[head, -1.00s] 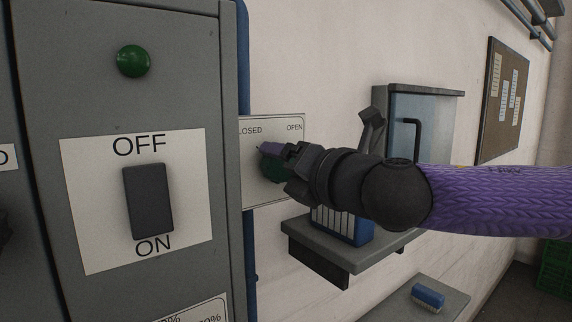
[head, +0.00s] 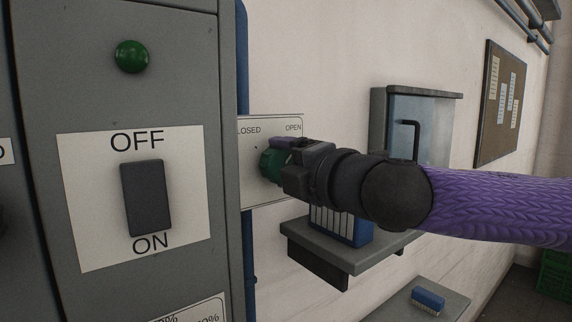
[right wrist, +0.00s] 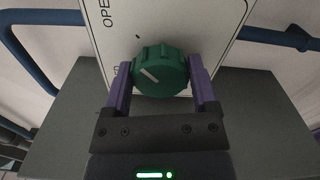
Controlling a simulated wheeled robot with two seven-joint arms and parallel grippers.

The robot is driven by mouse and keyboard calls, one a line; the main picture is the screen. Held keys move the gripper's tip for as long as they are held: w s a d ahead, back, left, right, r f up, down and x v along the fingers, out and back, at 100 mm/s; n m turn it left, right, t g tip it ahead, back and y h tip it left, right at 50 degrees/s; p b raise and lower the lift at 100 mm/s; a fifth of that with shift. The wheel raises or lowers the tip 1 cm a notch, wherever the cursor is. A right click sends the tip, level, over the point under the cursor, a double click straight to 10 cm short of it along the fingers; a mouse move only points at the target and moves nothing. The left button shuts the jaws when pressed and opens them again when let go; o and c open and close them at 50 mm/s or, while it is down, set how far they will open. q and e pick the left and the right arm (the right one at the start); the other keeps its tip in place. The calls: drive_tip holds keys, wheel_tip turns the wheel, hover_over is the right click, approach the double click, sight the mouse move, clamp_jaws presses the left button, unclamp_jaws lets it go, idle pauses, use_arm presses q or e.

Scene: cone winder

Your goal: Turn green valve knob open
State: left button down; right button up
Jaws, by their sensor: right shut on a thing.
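The green valve knob (head: 271,166) sits on a white plate (head: 257,190) with CLOSED and OPEN lettering, on the wall side of the grey cabinet. My right gripper (head: 277,158) reaches in from the right and is shut on the knob. In the right wrist view the ribbed knob (right wrist: 160,80) lies between the two purple fingers of the gripper (right wrist: 160,66), and a white pointer line shows on its face. In that view the plate (right wrist: 205,25) appears turned, with part of OPEN at upper left. The head view does not clearly show the pointer. My left gripper is not in view.
The grey cabinet (head: 105,100) with a green button (head: 132,57) and an OFF/ON switch (head: 146,198) stands close left of the knob. A grey shelf (head: 310,240) holds a blue-and-white item below my arm. A blue brush (head: 428,300) lies lower right.

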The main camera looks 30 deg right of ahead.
idle(0.4)
drive_tip(key=o, duration=1.1)
drive_tip(key=shift+o, duration=0.2)
drive_tip(key=shift+s, duration=0.1)
drive_tip(key=s+b, duration=0.3)
drive_tip(key=s, duration=0.6)
drive_tip(key=shift+s+d+b, duration=0.3)
drive_tip(key=shift+d+b, duration=0.1)
